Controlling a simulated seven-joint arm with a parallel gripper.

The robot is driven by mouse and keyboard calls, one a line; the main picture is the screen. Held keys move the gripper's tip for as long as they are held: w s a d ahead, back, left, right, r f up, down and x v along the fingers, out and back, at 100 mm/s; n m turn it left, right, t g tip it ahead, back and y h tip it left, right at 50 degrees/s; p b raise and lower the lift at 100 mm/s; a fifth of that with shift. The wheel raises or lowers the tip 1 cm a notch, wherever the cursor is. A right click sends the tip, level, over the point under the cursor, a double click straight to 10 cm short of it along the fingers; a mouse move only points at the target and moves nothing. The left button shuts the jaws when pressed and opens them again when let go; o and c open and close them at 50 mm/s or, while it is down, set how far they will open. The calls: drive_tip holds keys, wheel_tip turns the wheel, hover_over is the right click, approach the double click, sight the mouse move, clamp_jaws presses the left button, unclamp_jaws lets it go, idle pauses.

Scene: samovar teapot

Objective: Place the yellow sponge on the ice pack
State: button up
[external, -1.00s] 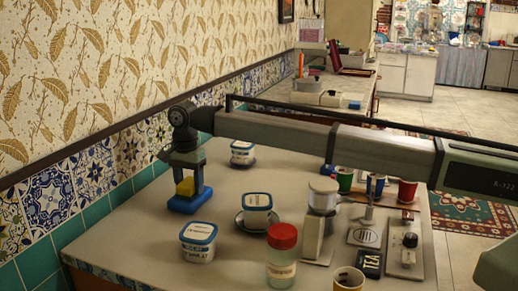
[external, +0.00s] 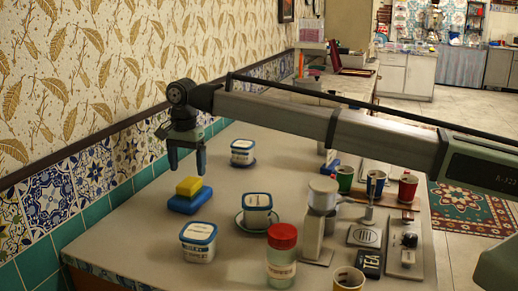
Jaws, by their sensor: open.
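The yellow sponge (external: 189,186) lies on top of the blue ice pack (external: 190,201) near the wall on the left side of the counter. The sponge rests flat on the pack's upper face and covers only part of it. My gripper (external: 187,172) is open and empty just above the sponge, its two fingers pointing down. Whether the fingertips are fully clear of the sponge is hard to tell from this angle.
White tubs with blue lids stand close by: one in front (external: 198,243), one on a saucer (external: 257,210), one behind (external: 243,152). A red-lidded jar (external: 282,255) and a grinder-like device (external: 319,215) stand right. Counter left of the pack is clear.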

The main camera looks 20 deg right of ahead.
sight(189, 182)
wheel_tip(189, 182, up, 6)
idle(0.4)
